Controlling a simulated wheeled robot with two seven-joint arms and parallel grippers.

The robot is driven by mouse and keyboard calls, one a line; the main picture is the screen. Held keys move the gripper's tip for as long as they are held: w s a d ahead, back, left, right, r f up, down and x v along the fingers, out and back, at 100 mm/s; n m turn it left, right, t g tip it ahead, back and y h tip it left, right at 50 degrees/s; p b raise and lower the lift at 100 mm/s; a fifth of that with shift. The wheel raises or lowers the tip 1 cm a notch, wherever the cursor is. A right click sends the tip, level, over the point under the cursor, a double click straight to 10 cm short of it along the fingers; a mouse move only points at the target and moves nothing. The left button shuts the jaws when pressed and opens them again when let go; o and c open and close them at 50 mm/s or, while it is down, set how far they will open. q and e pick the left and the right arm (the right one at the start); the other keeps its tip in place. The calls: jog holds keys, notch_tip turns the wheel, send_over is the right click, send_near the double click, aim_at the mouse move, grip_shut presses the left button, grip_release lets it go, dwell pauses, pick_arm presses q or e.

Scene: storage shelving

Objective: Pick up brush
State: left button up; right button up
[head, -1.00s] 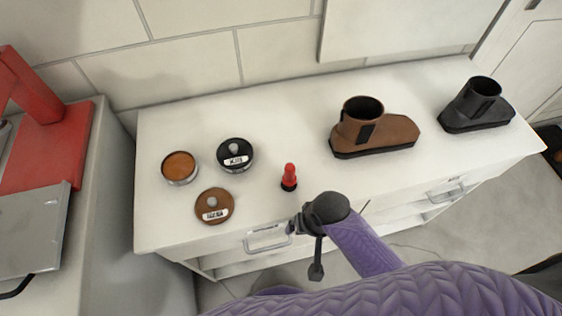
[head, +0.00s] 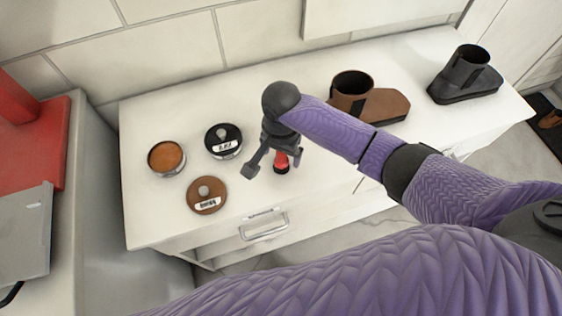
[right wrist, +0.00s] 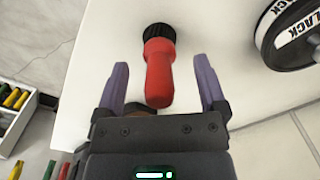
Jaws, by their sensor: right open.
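The brush has a red handle and short black bristles. It stands bristles down on the white cabinet top, and its red handle (head: 281,161) shows partly behind my right gripper (head: 273,164) in the head view. In the right wrist view the brush (right wrist: 158,72) lies in the gap between the two purple fingers of my right gripper (right wrist: 160,68), with the handle end toward the palm. The fingers are open, one on each side, with visible space around the handle. My left gripper is not in view.
On the white cabinet (head: 150,225), an open brown tin (head: 166,158), a black lidded tin (head: 223,140) and a brown lid (head: 206,195) lie left of the brush. A brown boot (head: 385,105) and a black boot (head: 466,80) stand to the right. A wall is behind.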

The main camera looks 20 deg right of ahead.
jog(key=shift+f, duration=0.95)
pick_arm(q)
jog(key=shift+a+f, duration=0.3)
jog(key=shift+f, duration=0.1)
pick_arm(e)
jog(key=shift+r, duration=0.1)
grip_shut()
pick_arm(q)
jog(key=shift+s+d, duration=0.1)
